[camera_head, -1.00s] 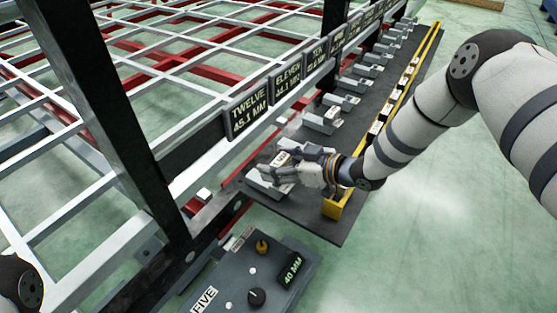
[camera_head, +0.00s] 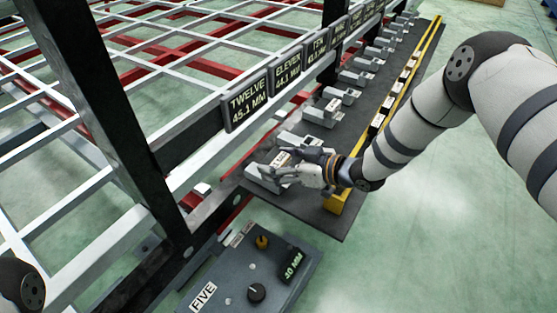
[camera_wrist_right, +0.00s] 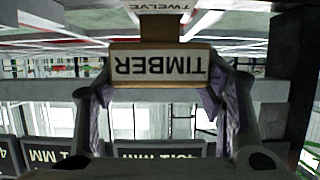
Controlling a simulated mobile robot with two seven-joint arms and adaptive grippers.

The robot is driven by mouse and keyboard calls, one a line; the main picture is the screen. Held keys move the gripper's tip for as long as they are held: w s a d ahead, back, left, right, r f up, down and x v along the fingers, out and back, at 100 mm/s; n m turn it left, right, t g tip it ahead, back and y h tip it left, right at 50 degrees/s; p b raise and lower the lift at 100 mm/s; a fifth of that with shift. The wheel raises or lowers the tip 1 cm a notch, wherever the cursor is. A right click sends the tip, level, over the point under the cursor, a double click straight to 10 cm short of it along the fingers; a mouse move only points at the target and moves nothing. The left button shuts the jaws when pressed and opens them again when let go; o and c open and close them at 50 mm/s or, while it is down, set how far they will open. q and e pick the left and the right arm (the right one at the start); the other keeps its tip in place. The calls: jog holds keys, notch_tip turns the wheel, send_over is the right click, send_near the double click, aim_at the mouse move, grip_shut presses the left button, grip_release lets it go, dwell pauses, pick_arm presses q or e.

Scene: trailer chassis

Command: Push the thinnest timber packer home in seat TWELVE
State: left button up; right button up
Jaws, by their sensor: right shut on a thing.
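My right gripper (camera_head: 287,170) reaches in from the right, low over the near end of the dark rack, at the seat block (camera_head: 262,180) nearest the TWELVE sign (camera_head: 247,106). In the wrist view, the timber packer (camera_wrist_right: 160,68), a brown block with an upside-down white TIMBER label, sits between the fingers of my right gripper (camera_wrist_right: 158,92), which is shut on it. An upside-down TWELVE label (camera_wrist_right: 165,7) shows just beyond the packer. How deep the packer sits in the seat cannot be told. My left gripper is out of view.
More grey seat blocks (camera_head: 321,112) run back along the rack, beside a yellow rail (camera_head: 400,88) carrying labelled pieces. A black chassis post (camera_head: 100,110) stands at left. A grey FIVE control box (camera_head: 235,285) with a knob lies in front. Green floor is clear at lower right.

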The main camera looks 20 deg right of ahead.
aim_at(279, 162)
jog(key=shift+f, duration=0.25)
jog(key=shift+r, duration=0.1)
jog(key=shift+r+p, duration=1.2)
jog(key=shift+r, duration=0.55)
dwell(0.4)
jog(key=shift+f+b, duration=1)
jog(key=shift+f, duration=0.85)
jog(key=o, duration=1.2)
jog(key=shift+d, duration=0.1)
